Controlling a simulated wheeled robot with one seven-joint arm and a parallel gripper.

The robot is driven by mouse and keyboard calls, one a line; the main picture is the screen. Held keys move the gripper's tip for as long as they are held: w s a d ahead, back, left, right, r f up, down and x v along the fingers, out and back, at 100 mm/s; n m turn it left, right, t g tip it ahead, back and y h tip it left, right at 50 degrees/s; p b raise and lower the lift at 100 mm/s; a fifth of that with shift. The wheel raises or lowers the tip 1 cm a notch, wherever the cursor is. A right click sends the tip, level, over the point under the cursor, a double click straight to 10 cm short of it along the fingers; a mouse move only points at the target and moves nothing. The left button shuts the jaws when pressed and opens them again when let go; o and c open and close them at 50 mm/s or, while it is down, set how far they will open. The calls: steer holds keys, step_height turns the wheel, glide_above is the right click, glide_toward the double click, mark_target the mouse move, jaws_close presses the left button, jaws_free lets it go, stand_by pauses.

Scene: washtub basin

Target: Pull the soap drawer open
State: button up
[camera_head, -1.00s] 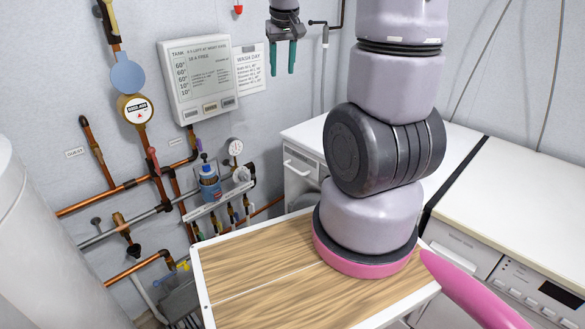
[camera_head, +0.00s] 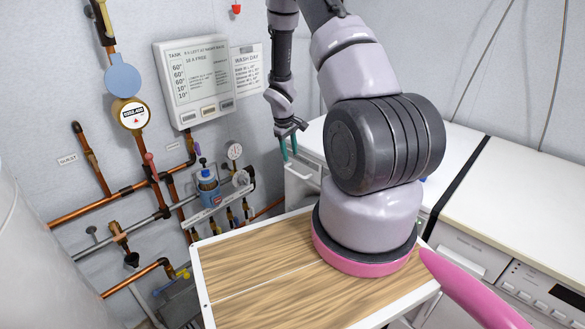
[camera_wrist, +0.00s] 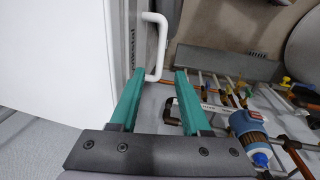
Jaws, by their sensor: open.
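A white unit behind the wooden top has a front with a white bar handle (camera_head: 298,173). My gripper (camera_head: 289,149) is at the near upper side of this front, pointing down, with its green fingers apart. In the wrist view the bar handle (camera_wrist: 155,45) stands out from the white front (camera_wrist: 124,25), which carries dark lettering too small to read. My gripper (camera_wrist: 160,74) is open. The handle's lower bend appears between the fingertips; whether they touch it I cannot tell. The front looks shut against the unit.
The wooden top (camera_head: 255,262) lies in front. A white machine (camera_head: 500,285) with a control panel stands at the right.

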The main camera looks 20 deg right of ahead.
mark_target(292, 171)
steer(key=f, duration=0.2)
steer(key=d+f, duration=0.1)
steer(key=f, duration=0.4)
steer(key=shift+w+d+f, duration=0.2)
steer(key=shift+w+f, duration=0.05)
steer(key=shift+f, duration=0.1)
jaws_close()
stand_by(1.0)
